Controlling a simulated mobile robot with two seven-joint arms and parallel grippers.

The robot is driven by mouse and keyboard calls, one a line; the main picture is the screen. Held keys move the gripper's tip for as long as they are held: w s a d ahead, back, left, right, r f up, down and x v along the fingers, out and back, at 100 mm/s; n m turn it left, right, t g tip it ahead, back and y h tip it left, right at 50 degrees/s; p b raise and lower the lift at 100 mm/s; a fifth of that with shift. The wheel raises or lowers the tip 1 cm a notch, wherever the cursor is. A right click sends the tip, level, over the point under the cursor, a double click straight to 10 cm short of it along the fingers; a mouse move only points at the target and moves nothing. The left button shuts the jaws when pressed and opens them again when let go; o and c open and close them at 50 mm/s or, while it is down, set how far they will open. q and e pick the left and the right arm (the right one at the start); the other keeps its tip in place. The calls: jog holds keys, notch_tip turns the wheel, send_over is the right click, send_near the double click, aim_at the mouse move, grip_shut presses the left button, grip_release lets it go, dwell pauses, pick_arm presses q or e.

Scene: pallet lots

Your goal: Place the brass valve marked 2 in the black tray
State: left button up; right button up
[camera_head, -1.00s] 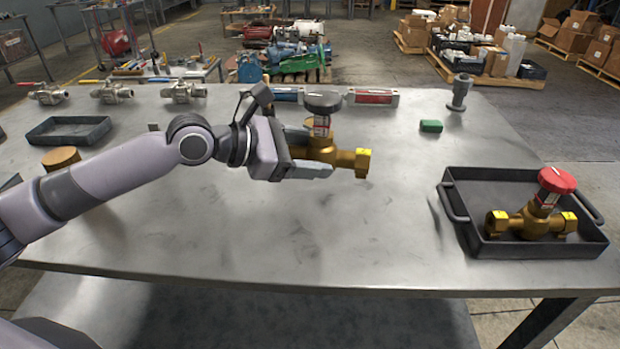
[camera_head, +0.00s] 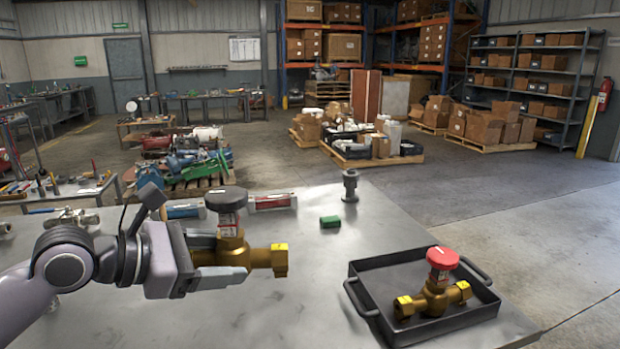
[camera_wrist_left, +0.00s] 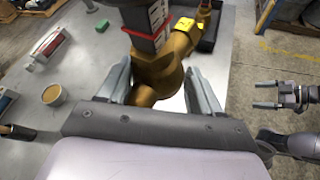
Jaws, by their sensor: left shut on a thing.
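My left gripper (camera_head: 236,262) is shut on a brass valve (camera_head: 262,258) with a dark grey round cap and a labelled neck. It holds the valve above the table, left of the black tray. The held valve's body (camera_wrist_left: 158,75) sits between both fingers in the left wrist view. I cannot read a number on its label. The black tray (camera_head: 378,318) has side handles and stands at the table's right end. Another brass valve (camera_head: 436,294), with a red cap, is inside it. My right gripper (camera_wrist_left: 261,95) is open and empty at the right of the wrist view.
A green block (camera_head: 330,221) and a dark grey flanged post (camera_head: 350,185) stand behind the tray. A red-windowed level (camera_head: 272,201) and a blue one (camera_head: 186,211) lie at the back edge. The tray's left part is bare. Pallets of boxes (camera_head: 480,127) stand on the floor beyond.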

pick_arm(q)
jog(key=s+a+f+n+t+y+p, duration=0.2)
jog(key=s+a+f+n+t+y, duration=0.1)
jog(key=s+a+f, duration=0.4)
jog(key=shift+s+a+f+n+t+y+p, duration=0.35)
jog(key=shift+s+f+n+y, duration=0.4)
jog(key=shift+s+f, duration=0.3)
pick_arm(e)
jog(key=shift+r, duration=1.45)
pick_arm(q)
jog(key=shift+d, duration=0.1)
